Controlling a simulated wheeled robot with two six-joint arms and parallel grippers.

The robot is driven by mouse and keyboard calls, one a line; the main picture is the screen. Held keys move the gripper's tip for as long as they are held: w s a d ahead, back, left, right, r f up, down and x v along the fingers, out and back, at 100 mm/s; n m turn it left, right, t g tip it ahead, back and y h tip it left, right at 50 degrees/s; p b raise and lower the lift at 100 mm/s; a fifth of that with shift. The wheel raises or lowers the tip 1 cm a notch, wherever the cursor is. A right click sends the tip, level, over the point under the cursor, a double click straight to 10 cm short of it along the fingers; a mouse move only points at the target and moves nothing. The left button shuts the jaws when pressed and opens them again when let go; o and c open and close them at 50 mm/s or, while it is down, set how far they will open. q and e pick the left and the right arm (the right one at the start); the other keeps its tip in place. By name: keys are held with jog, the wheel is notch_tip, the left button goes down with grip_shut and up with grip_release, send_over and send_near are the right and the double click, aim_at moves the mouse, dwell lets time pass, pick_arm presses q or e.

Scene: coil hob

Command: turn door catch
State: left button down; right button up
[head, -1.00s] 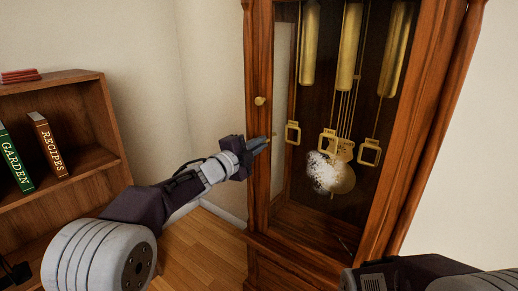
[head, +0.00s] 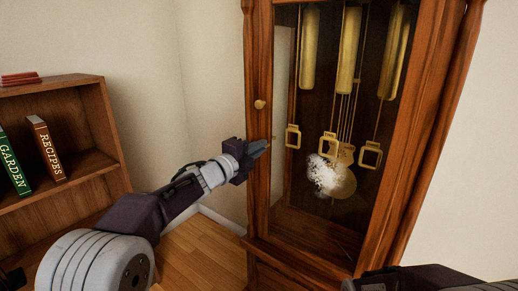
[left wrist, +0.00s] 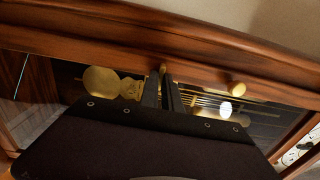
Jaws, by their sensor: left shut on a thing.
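The tall wooden clock case has a glass door with a wooden frame (head: 258,60). A round brass knob (head: 260,104) sits on the door's left stile; it also shows in the left wrist view (left wrist: 237,88). My left gripper (head: 266,147) is at that stile, a little below the knob. In the left wrist view its two dark fingers (left wrist: 164,76) are close together, with a small brass piece, seemingly the catch (left wrist: 162,69), at their tips. The fingers hide most of this piece, so its angle cannot be told. The door looks closed.
Brass weights (head: 349,50) and a pendulum (head: 338,182) hang behind the glass. A bookshelf (head: 85,124) with books stands at the left. Part of my right arm shows at the lower right. Open floor (head: 203,262) lies between bookshelf and clock.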

pick_arm(q)
jog(key=c, duration=1.6)
grip_release()
jog(key=shift+o, duration=0.2)
jog(key=p+v, duration=0.1)
jog(key=v, duration=0.8)
jog(key=shift+p, duration=0.3)
